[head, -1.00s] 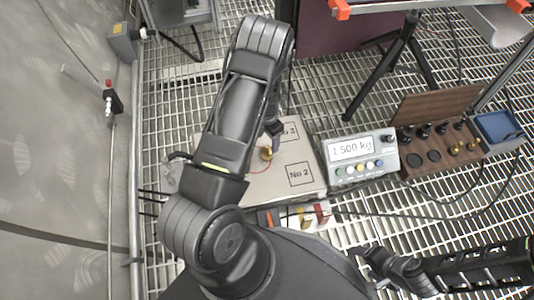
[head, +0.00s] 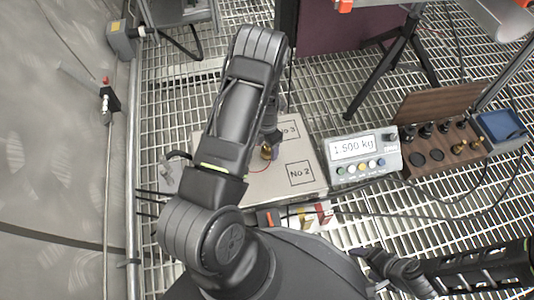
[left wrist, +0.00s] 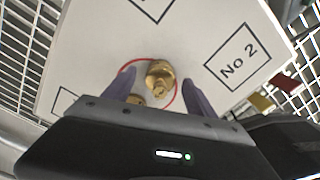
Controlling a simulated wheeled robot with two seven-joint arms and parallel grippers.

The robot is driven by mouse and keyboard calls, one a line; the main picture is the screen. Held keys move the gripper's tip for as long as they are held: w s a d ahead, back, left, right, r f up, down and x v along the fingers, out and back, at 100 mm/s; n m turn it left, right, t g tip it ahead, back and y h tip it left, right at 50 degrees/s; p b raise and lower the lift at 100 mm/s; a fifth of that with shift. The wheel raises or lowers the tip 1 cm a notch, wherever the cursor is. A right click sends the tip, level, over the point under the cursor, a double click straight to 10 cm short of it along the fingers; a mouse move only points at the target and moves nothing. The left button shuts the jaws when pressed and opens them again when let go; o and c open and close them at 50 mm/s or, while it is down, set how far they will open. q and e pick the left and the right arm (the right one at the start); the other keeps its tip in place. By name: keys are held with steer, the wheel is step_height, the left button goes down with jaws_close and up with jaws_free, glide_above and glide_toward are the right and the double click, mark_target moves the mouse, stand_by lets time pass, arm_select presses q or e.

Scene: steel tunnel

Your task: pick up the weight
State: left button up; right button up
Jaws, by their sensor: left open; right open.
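The brass weight (left wrist: 160,76) stands inside the red circle on the white platform plate (left wrist: 85,45). In the head view the weight (head: 266,152) is partly covered by my left arm. My left gripper (left wrist: 158,92) is open, with one dark finger on either side of the weight and gaps beside it. In the head view the left gripper (head: 271,143) is mostly hidden behind the forearm. My right gripper (head: 369,256) is low at the right, open and away from the weight.
A scale display (head: 351,148) reading 1.500 kg stands right of the plate. A wooden weight box (head: 440,155) and a blue tray (head: 498,127) lie further right. Cables cross the grating floor. A black stand leg (head: 382,75) stands behind.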

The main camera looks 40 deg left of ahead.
arm_select(q)
step_height(320, 180, down, 2)
steer(key=shift+f, duration=0.25)
steer(key=shift+r, duration=0.1)
steer(key=shift+c, duration=0.4)
jaws_close()
stand_by(0.5)
